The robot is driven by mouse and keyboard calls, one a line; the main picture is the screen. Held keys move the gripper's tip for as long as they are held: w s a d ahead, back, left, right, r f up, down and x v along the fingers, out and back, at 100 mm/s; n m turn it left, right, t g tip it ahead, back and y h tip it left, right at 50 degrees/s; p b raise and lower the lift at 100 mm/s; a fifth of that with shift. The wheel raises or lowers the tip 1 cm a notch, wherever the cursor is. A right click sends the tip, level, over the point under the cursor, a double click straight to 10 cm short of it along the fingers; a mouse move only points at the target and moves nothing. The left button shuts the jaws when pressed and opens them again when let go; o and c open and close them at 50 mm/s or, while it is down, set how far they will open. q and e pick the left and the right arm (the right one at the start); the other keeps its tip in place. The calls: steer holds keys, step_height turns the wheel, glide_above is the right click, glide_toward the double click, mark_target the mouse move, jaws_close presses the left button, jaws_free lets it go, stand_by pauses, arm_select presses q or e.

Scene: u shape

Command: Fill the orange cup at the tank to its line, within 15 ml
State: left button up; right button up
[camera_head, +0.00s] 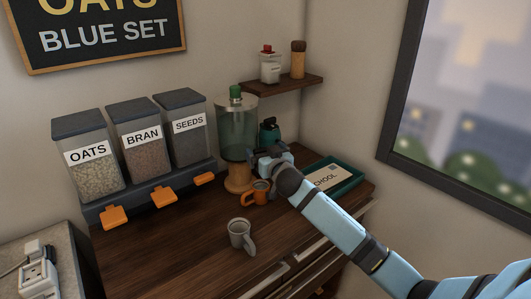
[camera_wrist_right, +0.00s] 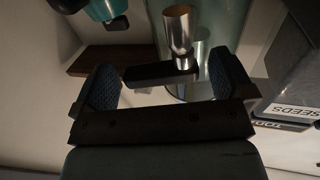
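The orange cup (camera_head: 260,194) stands upright on the counter at the front right of the tank's wooden base, below my right gripper. Its inside and line are too small to read. The glass tank (camera_head: 237,135) has a green knob on top. My right gripper (camera_head: 268,163) is at the tank's front right side, above the cup. In the right wrist view its fingers (camera_wrist_right: 163,82) are spread, with the tap's dark lever (camera_wrist_right: 160,73) between them and a metal cylinder (camera_wrist_right: 179,32) behind. I see no clear grip on the lever. My left gripper is out of view.
OATS, BRAN and SEEDS dispensers (camera_head: 148,150) line the left. A teal tray (camera_head: 345,184) lies to the right, and a dark green container (camera_head: 269,133) stands behind my gripper. A small shelf (camera_head: 285,85) hangs above.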

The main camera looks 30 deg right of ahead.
steer(key=c, duration=0.8)
steer(key=shift+d+r+n+y+p, duration=0.1)
steer(key=shift+r+n+y+p, duration=0.15)
steer(key=shift+p, duration=0.35)
steer(key=y+p, duration=0.1)
steer(key=n+y+p, duration=0.1)
steer(key=shift+w+d+r+n+y+p, duration=0.1)
steer(key=shift+w+n+y+p, duration=0.15)
steer(key=shift+p, duration=0.1)
steer(key=shift+n+y+p, duration=0.3)
steer(key=shift+y+p, duration=0.15)
steer(key=shift+y, duration=0.05)
steer(key=shift+y+p, duration=0.3)
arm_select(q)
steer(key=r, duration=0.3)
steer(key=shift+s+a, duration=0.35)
arm_select(e)
steer(key=shift+w+f+n+y, duration=0.1)
steer(key=shift+f+n+y, duration=0.2)
steer(key=shift+f+n, duration=0.1)
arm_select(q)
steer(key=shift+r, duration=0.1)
arm_select(e)
steer(key=shift+r, duration=0.1)
steer(key=o, duration=0.9)
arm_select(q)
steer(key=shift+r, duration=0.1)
